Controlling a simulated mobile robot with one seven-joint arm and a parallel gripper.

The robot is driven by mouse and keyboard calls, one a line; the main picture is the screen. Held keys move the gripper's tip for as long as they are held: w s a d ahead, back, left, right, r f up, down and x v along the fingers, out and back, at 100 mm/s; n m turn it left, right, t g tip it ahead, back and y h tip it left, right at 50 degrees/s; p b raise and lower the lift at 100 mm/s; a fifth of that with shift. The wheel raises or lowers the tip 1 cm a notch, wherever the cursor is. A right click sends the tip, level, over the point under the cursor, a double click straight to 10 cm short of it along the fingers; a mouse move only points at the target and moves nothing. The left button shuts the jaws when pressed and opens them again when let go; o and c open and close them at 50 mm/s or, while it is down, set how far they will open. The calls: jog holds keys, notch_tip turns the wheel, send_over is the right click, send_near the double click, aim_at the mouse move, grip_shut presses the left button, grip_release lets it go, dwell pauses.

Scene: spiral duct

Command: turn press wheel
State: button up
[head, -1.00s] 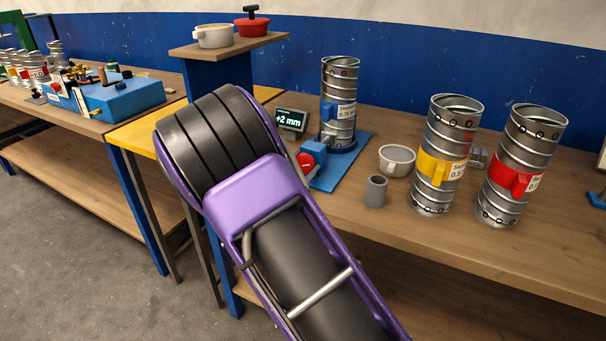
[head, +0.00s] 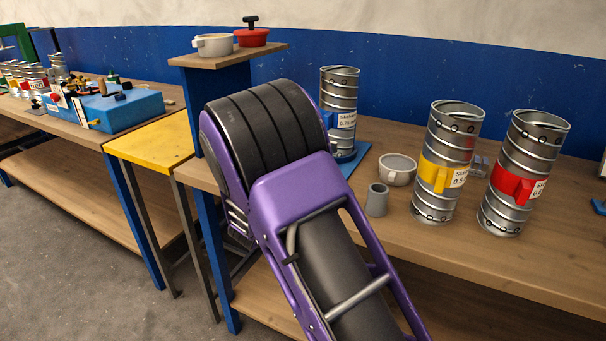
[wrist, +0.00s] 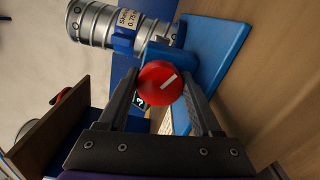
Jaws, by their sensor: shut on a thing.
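The press wheel is a red round knob with a white line (wrist: 161,83), mounted on a blue block in the wrist view. My gripper (wrist: 160,92) is shut on it, one dark finger on each side. The white line points up and to the right in that view. A silver spiral duct with a blue clamp (wrist: 122,28) stands on the blue press base (wrist: 215,50). In the head view the duct (head: 341,85) is partly behind my arm, and the wheel and gripper are hidden. A small display (wrist: 138,100) shows between my fingers, mostly covered.
A yellow-clamped duct (head: 447,150) and a red-clamped duct (head: 522,160) stand right of the press. A grey-white pot (head: 397,169) and a grey cup (head: 377,200) sit nearby. A raised shelf (head: 225,57) holds two pots. The front right of the bench is clear.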

jog(key=shift+m, duration=1.1)
jog(key=o, duration=1.4)
jog(key=shift+f, duration=0.1)
